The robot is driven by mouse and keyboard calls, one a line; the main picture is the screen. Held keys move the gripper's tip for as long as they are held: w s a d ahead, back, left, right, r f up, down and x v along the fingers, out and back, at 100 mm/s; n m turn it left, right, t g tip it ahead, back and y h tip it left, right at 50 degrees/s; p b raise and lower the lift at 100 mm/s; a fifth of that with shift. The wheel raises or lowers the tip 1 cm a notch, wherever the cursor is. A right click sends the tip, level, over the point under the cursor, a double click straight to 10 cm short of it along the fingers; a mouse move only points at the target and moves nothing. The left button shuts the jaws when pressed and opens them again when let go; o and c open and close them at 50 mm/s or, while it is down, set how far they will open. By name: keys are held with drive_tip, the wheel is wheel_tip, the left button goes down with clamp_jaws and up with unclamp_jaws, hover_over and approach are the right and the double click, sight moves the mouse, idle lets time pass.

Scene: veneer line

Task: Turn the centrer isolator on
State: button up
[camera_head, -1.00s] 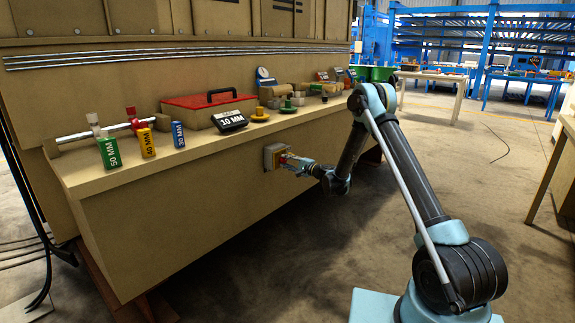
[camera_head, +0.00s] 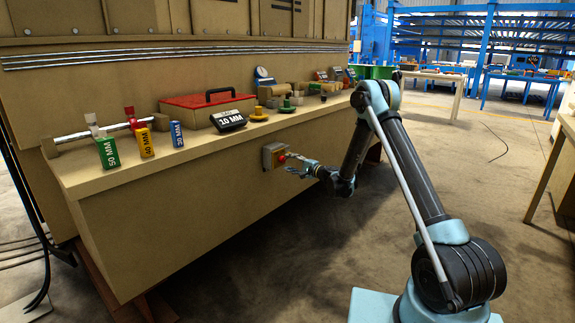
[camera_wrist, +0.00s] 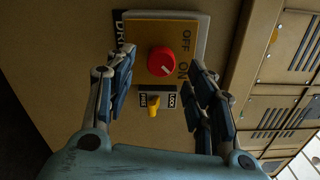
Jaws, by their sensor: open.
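The isolator is a grey and yellow box (camera_head: 271,155) with a red rotary knob (camera_head: 283,159) on the front of the bench. In the wrist view the red knob (camera_wrist: 161,61) sits on a yellow plate (camera_wrist: 158,33) marked OFF and ON. Its white mark points down and right, towards ON. A dark label (camera_wrist: 122,31) beside the plate starts "DRI"; the rest is hidden by my finger. A small yellow lever (camera_wrist: 153,106) sits below on a label reading LOCK on one side. My gripper (camera_head: 303,163) is open and empty, facing the knob and a little apart from it.
The floor (camera_head: 300,245) in front of the bench is clear.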

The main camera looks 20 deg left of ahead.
drive_tip(key=v, duration=0.9)
drive_tip(key=shift+w, duration=0.1)
drive_tip(key=shift+d, duration=0.1)
drive_tip(key=s+d+r+n+g+h, duration=0.1)
drive_tip(key=s+d+r+n+h, duration=0.3)
drive_tip(key=d+r, duration=0.6)
drive_tip(key=s+d+r+n+g+h, duration=0.1)
drive_tip(key=s+d+r, duration=0.2)
drive_tip(key=s+d, duration=0.25)
drive_tip(key=s+d+r+n+h, duration=0.1)
drive_tip(key=s+d+r+h, duration=0.15)
drive_tip(key=s+d, duration=0.35)
drive_tip(key=s+d+f+g+h, duration=0.1)
drive_tip(key=s+d+f+h, duration=0.1)
drive_tip(key=s+d, duration=0.7)
drive_tip(key=s+d+f+g+h, duration=0.1)
drive_tip(key=s+d+f+h, duration=0.2)
drive_tip(key=s+d, duration=0.6)
drive_tip(key=s+d+f+n+h, duration=0.1)
drive_tip(key=s+d+f+h, duration=0.2)
drive_tip(key=s+d, duration=0.5)
drive_tip(key=s+h, duration=0.1)
drive_tip(key=s, duration=0.8)
drive_tip(key=shift+d+f+g, duration=0.25)
drive_tip(key=shift+d+g, duration=0.15)
